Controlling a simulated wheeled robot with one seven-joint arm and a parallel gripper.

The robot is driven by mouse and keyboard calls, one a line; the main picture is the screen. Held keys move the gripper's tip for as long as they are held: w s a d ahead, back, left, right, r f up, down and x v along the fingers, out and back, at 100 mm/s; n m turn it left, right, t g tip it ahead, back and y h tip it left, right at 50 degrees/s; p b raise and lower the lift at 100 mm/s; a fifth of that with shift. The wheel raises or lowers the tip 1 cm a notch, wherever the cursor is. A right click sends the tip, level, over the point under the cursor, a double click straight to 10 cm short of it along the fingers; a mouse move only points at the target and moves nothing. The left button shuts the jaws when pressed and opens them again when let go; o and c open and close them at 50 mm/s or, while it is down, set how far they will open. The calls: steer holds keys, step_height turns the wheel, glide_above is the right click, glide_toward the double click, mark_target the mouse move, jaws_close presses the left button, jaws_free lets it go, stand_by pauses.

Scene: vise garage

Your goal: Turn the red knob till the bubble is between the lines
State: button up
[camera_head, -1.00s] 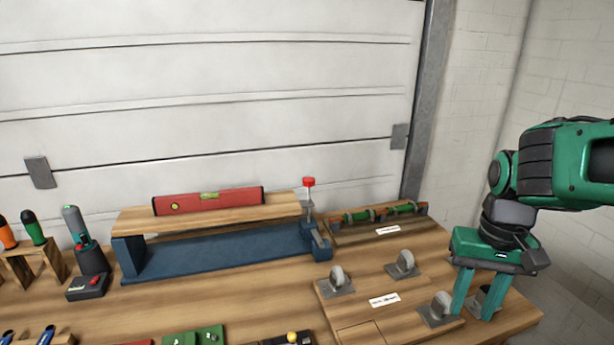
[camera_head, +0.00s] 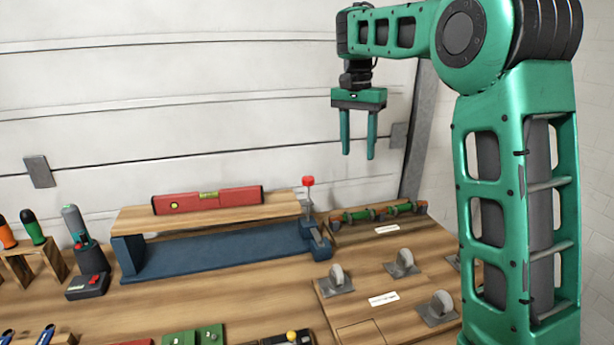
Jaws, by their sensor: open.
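The red knob (camera_head: 308,181) tops a thin upright screw at the right end of a wooden board (camera_head: 285,209) held over a blue base (camera_head: 220,255). A red spirit level (camera_head: 235,197) lies on the board. Its yellow-green vial (camera_head: 209,195) shows near the middle, but the bubble and lines are too small to make out. My gripper (camera_head: 358,156) is open and empty, pointing down. In the picture it is above and to the right of the knob, apart from it.
Several grey metal pieces (camera_head: 403,263) sit on the bench at front right. A charger-like black stand (camera_head: 88,284) and screwdrivers (camera_head: 33,228) are at left.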

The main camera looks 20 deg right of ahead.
steer(key=m, duration=0.1)
glide_above(308, 177)
steer(key=shift+y, duration=0.4)
step_height(308, 177, down, 11)
steer(key=shift+s+f, duration=0.1)
steer(key=shift+s, duration=0.05)
steer(key=c, duration=1.1)
